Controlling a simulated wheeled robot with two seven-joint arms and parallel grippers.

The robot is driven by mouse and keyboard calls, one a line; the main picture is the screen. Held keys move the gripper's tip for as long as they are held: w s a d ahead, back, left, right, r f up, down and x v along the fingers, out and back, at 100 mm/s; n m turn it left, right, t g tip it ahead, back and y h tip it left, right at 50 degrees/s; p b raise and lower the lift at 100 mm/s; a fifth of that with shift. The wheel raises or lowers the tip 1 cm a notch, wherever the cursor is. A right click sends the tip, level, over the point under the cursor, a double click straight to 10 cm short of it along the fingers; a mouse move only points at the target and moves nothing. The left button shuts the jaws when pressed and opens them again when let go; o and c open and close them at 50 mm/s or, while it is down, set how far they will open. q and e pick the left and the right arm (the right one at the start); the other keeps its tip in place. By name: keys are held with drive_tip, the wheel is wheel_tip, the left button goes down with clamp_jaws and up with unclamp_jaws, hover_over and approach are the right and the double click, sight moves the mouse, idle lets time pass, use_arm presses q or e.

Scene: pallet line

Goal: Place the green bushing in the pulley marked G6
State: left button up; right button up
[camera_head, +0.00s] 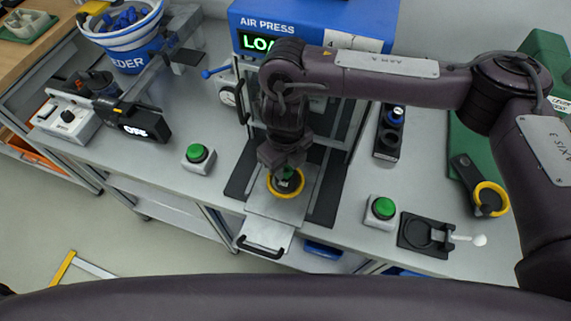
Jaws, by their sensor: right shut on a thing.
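My right gripper (284,165) comes down from the right arm and is shut on the green bushing (288,173), of which only a little green shows between and below the fingers. It is right over the middle of a yellow-rimmed pulley (298,191) with a dark centre. That pulley lies on the metal plate of the air press. I cannot tell whether the bushing is in the pulley's bore or just above it. The pulley's marking is too small to read. My left gripper is not in view.
The blue air press (262,20) with a lit display stands behind. Green buttons (198,153) (382,207) flank the plate. A second yellow-rimmed pulley (491,187) is at the right. A black rack (386,138) holds a blue-topped part. A blue-white feeder bowl (124,38) stands back left.

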drive_tip(key=shift+f, duration=0.4)
drive_tip(key=shift+f, duration=0.15)
drive_tip(key=o, duration=0.9)
drive_tip(key=shift+o, duration=0.2)
